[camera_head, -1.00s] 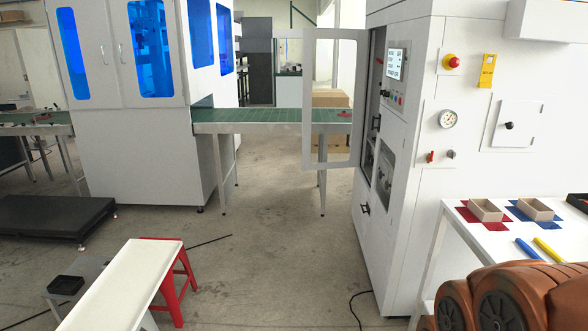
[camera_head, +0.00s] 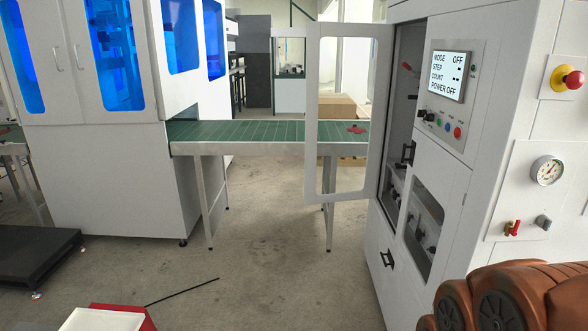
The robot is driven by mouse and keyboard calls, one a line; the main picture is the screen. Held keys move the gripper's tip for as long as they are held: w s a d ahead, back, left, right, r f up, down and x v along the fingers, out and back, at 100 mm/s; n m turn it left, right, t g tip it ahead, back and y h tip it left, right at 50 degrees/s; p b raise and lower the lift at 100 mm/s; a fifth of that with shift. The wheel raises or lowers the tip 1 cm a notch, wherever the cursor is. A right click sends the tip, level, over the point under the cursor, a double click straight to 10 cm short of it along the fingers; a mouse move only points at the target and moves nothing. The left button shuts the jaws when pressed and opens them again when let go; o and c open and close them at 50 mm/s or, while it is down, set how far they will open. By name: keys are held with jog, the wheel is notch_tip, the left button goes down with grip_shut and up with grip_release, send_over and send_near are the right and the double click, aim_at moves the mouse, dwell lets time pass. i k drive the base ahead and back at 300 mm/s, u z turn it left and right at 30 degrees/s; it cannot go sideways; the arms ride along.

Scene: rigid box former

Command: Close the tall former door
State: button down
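The tall former door (camera_head: 312,120) is a white frame with a large clear window. It stands swung open to the left of the former (camera_head: 505,140), hinged near the former's front edge. The opening behind it is dark, with a red-handled part and other parts showing inside. A dark handle (camera_head: 408,153) shows at the front beside the opening. My orange-brown arm (camera_head: 525,297) fills the lower right corner. My gripper is not in view, so its state does not show.
A green conveyor (camera_head: 255,132) runs behind the door to a white machine with blue windows (camera_head: 122,55). The floor (camera_head: 270,270) before the former is mostly clear.

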aim_at(382, 32)
jog(key=i, duration=2.45)
jog(key=u, duration=1.7)
jog(key=i, duration=0.5)
jog(key=z, duration=0.05)
